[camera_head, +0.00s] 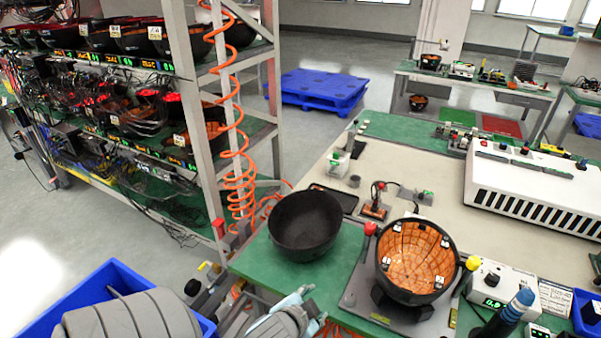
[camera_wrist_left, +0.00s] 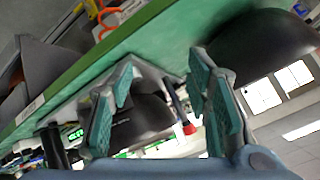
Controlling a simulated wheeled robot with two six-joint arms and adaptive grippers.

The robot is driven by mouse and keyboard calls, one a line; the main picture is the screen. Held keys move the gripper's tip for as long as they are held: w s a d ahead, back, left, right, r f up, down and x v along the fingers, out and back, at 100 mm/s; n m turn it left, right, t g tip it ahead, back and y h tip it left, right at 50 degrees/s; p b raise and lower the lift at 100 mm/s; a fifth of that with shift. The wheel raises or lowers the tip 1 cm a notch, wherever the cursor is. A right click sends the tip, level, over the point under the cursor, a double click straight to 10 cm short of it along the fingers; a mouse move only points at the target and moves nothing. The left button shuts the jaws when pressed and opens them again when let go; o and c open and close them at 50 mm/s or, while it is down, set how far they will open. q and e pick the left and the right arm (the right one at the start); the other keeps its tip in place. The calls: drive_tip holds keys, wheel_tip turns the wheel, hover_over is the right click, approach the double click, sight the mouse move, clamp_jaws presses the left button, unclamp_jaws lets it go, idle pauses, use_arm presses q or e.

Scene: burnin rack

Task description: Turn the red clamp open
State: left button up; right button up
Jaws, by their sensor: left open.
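The red clamp (camera_head: 370,229) is a small red knob at the left rim of a black bowl (camera_head: 381,265) with an orange tiled inside, held in a fixture on the bench. In the left wrist view, the red clamp (camera_wrist_left: 188,128) shows beyond and between my fingers, apart from them. My left gripper (camera_head: 288,308) is at the bottom of the head view, left of and nearer than the clamp. Its teal-padded fingers (camera_wrist_left: 162,72) are spread with nothing between them.
An empty black bowl (camera_head: 304,226) sits on the green bench edge, left of the clamp. A yellow knob (camera_head: 473,263) is at the fixture's right side. A control box with a green display (camera_head: 497,288) stands right of it. A rack (camera_head: 192,110) with orange coiled hoses stands left.

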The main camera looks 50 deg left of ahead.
use_arm(q)
drive_tip(key=s+f+g, duration=0.2)
drive_tip(key=s+f, duration=0.1)
drive_tip(key=f, duration=0.4)
drive_tip(key=shift+s+d+f+n+h+b, duration=0.25)
drive_tip(key=shift+s+d+n+h+b, duration=0.1)
drive_tip(key=shift+d+n+h, duration=0.1)
